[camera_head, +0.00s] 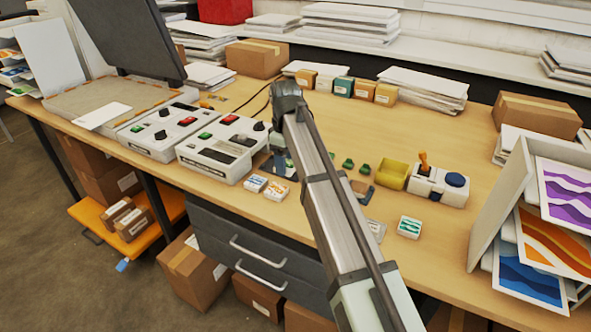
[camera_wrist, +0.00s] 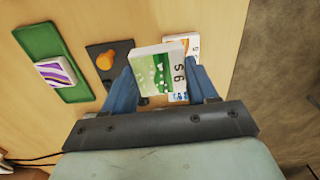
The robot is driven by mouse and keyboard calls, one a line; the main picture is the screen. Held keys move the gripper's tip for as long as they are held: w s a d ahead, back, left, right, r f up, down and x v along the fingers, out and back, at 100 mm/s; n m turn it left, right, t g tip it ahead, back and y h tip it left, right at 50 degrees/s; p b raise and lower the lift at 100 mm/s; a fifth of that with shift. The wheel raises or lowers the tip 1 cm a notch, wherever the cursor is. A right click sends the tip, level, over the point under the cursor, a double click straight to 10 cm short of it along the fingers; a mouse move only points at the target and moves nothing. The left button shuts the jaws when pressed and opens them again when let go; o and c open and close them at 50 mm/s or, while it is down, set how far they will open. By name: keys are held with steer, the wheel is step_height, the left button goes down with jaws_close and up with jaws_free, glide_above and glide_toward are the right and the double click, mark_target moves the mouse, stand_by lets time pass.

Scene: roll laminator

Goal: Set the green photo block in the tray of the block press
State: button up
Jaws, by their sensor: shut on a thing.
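My gripper (camera_wrist: 157,82) is shut on a white-edged block with a green picture, the green photo block (camera_wrist: 150,74), held between its blue fingers. The block's side carries dark lettering. In the head view my gripper (camera_head: 278,158) is low over the table, mostly behind my arm, and the held block cannot be made out there. In the wrist view a dark plate with an orange knob (camera_wrist: 105,61) lies left of the block. I cannot tell whether this is the block press, and no tray can be clearly identified.
A green mat (camera_wrist: 38,42) bears a purple-striped block (camera_wrist: 60,71). Two small picture blocks (camera_head: 256,183) (camera_head: 275,190) lie near the table's front edge. Grey control boxes (camera_head: 222,146) stand left. A yellow bin (camera_head: 392,176), a lever unit (camera_head: 438,186) and a teal-patterned block (camera_head: 409,227) are right of my arm.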

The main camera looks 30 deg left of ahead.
steer(key=w+a, duration=0.8)
steer(key=a, duration=0.1)
steer(key=shift+m, duration=0.3)
steer(key=shift+w+a+f, duration=0.1)
steer(key=shift+w+f, duration=0.05)
steer(key=shift+f, duration=2.9)
steer(key=shift+f, duration=0.4)
steer(key=o, duration=0.8)
steer(key=shift+r, duration=0.25)
steer(key=shift+r, duration=1.3)
